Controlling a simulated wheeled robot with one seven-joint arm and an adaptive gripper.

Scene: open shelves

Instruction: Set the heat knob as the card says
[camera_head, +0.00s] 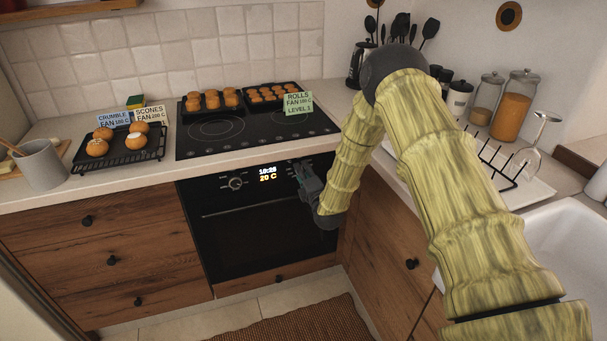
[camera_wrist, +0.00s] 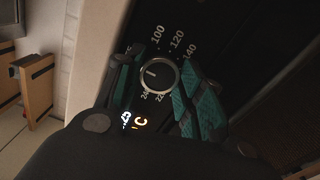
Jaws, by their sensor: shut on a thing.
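The heat knob (camera_wrist: 158,74) is a round dark dial with a silver rim, set on the black oven front (camera_head: 255,231). Its white mark points left in the wrist view, and numbers such as 100, 120 and 140 curve around it. My gripper (camera_wrist: 160,87) has its teal fingers on both sides of the knob, shut on it. In the head view my gripper (camera_head: 308,184) hides the knob. The oven display (camera_head: 267,173) reads 20 C under a clock. A green card (camera_head: 298,104) reads ROLLS, FAN, a small temperature, and LEVEL with an unclear digit.
Two blue and white cards, CRUMBLE (camera_head: 112,119) and SCONES (camera_head: 150,115), stand by a left tray (camera_head: 118,159). Rolls sit on trays on the hob (camera_head: 205,129). Another knob (camera_head: 236,183) is left of the display. Drawers and a sink flank the oven.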

